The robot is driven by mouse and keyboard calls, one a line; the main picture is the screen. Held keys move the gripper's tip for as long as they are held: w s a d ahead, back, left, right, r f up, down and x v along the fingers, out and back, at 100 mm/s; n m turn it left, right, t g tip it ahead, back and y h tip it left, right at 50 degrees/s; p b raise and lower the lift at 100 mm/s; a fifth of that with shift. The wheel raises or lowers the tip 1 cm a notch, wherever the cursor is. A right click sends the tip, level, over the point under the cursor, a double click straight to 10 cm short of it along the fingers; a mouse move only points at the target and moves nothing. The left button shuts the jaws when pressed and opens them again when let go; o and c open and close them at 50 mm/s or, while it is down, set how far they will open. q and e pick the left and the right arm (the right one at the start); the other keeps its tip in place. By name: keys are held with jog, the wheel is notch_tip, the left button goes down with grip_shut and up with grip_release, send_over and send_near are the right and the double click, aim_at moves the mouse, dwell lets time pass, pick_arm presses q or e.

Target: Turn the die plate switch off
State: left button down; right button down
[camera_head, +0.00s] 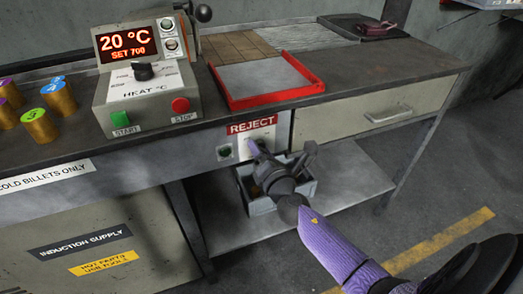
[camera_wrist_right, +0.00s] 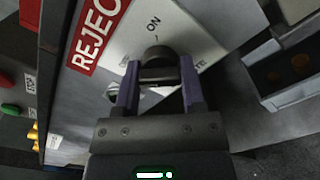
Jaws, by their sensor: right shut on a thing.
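The switch is a dark round knob (camera_wrist_right: 158,55) on a pale plate (camera_wrist_right: 200,42) in the right wrist view. The word ON is printed above the knob; other lettering on the plate is mostly hidden by my fingers. My right gripper (camera_wrist_right: 160,80) has one purple finger on each side of the knob and is shut on it. In the head view my right gripper (camera_head: 256,148) reaches the front panel of the bench just below the red REJECT label (camera_head: 251,126), and it hides the knob there. My left gripper is not in view.
A control box (camera_head: 150,90) with a 20 °C display stands on the bench, beside a red-rimmed tray (camera_head: 270,98). Several gold billets (camera_head: 40,125) stand at left. A grey bin (camera_head: 262,207) sits on the lower shelf below my gripper. Floor at right is clear.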

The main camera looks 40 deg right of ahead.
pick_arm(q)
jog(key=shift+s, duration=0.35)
pick_arm(e)
jog(key=shift+c, duration=0.8)
grip_release()
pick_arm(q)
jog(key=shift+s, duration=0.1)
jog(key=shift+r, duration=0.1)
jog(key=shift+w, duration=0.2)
pick_arm(e)
jog(key=v, duration=1)
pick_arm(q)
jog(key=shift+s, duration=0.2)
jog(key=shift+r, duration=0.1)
pick_arm(e)
jog(key=shift+f, duration=0.15)
